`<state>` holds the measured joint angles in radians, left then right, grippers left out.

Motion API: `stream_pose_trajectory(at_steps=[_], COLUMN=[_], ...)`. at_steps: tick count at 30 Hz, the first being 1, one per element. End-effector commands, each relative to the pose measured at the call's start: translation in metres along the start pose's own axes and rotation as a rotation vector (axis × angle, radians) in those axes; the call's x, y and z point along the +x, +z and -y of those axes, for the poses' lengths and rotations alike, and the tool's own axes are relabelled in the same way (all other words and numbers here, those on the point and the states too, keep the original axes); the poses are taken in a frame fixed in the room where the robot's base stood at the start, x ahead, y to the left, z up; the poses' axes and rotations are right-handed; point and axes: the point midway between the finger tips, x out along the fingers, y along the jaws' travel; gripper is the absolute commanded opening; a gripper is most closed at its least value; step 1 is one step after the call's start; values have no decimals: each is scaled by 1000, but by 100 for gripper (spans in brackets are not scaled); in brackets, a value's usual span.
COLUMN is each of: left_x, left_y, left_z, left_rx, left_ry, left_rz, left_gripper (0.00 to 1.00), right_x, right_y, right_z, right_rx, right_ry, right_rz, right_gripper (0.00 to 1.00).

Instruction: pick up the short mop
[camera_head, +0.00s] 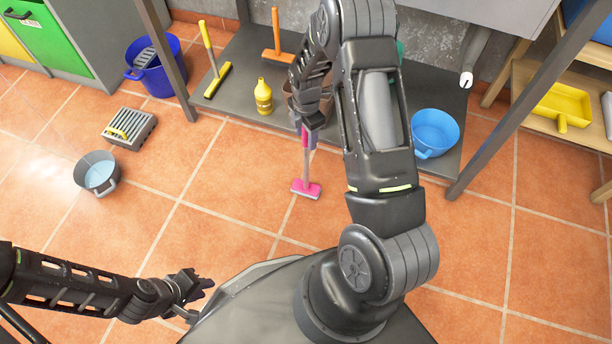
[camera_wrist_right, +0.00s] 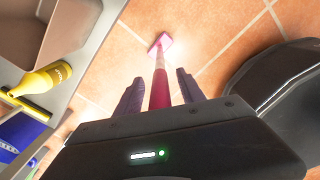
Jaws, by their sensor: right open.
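A short mop with a pink head (camera_head: 306,189) and a pink-and-white handle stands on the tiled floor in front of the low grey shelf, its head down. Its head also shows in the right wrist view (camera_wrist_right: 161,41). My right gripper (camera_head: 309,128) is at the upper part of the handle. In the right wrist view its two fingers (camera_wrist_right: 160,88) are apart, with the handle between them. The upper end of the handle is hidden by the gripper. My left gripper (camera_head: 203,284) is low at the left, away from the mop; its jaw opening is unclear.
The low shelf (camera_head: 235,101) holds a yellow brush (camera_head: 215,80), an orange brush (camera_head: 277,55), a yellow bottle (camera_head: 263,97) and a light-blue basin (camera_head: 434,132). A grey bucket (camera_head: 97,172) and a wringer (camera_head: 129,129) stand on the floor at left. The floor at right is clear.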

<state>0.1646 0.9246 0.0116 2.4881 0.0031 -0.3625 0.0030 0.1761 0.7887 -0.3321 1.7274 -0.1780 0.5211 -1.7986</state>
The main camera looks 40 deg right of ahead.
Motion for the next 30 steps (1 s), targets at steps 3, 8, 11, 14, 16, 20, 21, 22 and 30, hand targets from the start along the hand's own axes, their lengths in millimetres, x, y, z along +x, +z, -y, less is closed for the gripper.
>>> stream_pose_trajectory(at_steps=[3,8,11,14,16,20,21,22,30], left_x=[0,0,0,0,0,0,0,0,0], left_y=[0,0,0,0,0,0,0,0,0], left_z=[0,0,0,0,0,0,0,0,0], left_rx=[0,0,0,0,0,0,0,0,0], left_ry=[0,0,0,0,0,0,0,0,0], left_rz=[0,0,0,0,0,0,0,0,1], left_gripper=[24,24,24,24,24,24,24,24,24], right_x=[0,0,0,0,0,0,0,0,0], right_y=[0,0,0,0,0,0,0,0,0], right_z=[0,0,0,0,0,0,0,0,0], right_rx=[0,0,0,0,0,0,0,0,0], right_ry=[0,0,0,0,0,0,0,0,0], right_rz=[0,0,0,0,0,0,0,0,0], right_gripper=[46,46,43,35,29,18,15,13,0])
